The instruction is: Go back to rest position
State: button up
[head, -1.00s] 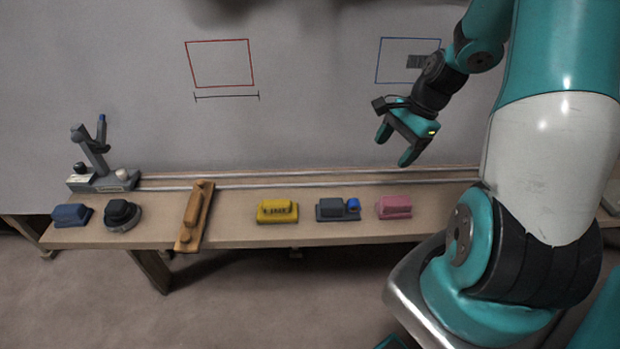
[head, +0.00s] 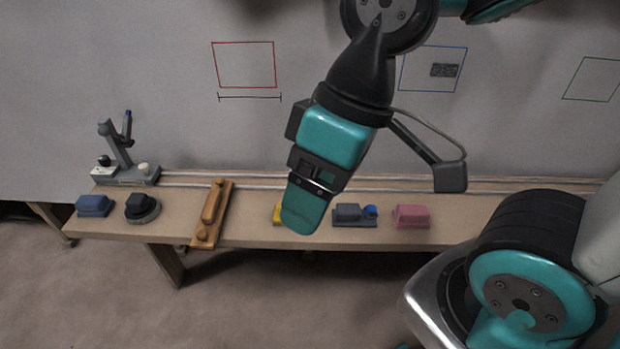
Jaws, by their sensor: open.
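My gripper (head: 308,222) hangs in front of the bench in the middle of the head view, its fingers pointing down and seen from the side. It is open, and I see nothing held in it. The near finger hides most of a yellow block (head: 277,214) on the bench behind it. The rest of my arm comes in from the top and the right.
The bench (head: 262,233) carries a grey stand (head: 127,175), blue block (head: 94,205), round black tool (head: 142,208), wooden float (head: 211,214), grey tool with blue knob (head: 352,214) and pink block (head: 411,216). Behind is a grey wall with red (head: 244,65), blue (head: 433,69) and green outlines (head: 594,79).

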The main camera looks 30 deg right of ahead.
notch_tip(320, 180, up, 12)
jog(key=p, duration=1.1)
jog(key=shift+p, duration=0.4)
